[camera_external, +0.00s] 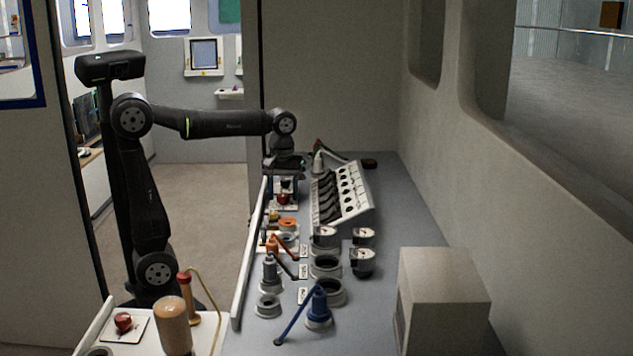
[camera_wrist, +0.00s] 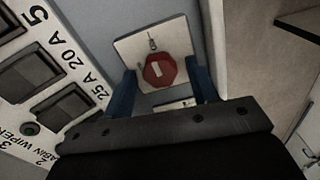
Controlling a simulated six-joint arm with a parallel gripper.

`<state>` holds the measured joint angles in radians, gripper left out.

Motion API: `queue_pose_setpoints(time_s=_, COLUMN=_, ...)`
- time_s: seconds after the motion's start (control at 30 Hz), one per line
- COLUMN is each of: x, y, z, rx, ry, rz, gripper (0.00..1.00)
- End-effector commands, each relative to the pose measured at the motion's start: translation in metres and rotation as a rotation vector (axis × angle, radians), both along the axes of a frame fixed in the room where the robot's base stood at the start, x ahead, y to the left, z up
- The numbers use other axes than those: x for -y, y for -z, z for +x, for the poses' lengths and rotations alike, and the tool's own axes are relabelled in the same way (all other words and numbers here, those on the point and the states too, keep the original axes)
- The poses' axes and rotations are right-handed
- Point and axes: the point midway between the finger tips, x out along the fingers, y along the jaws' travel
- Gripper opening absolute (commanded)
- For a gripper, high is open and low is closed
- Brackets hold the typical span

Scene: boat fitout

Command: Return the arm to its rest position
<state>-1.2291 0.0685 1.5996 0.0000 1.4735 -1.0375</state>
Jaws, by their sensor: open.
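My gripper (camera_external: 285,178) hangs pointing down over the far left part of the grey counter (camera_external: 385,215), with my arm stretched out to the right. In the wrist view my gripper (camera_wrist: 162,78) is open, with one blue finger on each side of a red knob (camera_wrist: 159,71) and nothing held between them. The red knob sits on a square pale plate (camera_wrist: 130,46); in the external view the red knob (camera_external: 283,199) shows just below my gripper. I cannot tell whether the fingers touch it or how high they are above it.
A tilted switch panel (camera_external: 352,190) stands right of my gripper and also fills the left of the wrist view (camera_wrist: 75,75). Several valves and round sockets, including a blue-handled valve (camera_external: 318,310), line the near counter. A beige box (camera_external: 440,300) stands front right. Space above the counter is clear.

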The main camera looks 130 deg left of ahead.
Motion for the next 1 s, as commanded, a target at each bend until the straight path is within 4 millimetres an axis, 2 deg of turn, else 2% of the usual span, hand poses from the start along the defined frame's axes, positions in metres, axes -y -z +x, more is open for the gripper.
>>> queue_pose_setpoints(time_s=0.4, x=0.0000, y=0.0000, z=0.0000, rx=0.000, ry=-0.255, rz=0.000, gripper=0.53)
queue_pose_setpoints(time_s=1.0, x=0.0000, y=0.0000, z=0.0000, rx=0.000, ry=-0.284, rz=0.000, gripper=0.53)
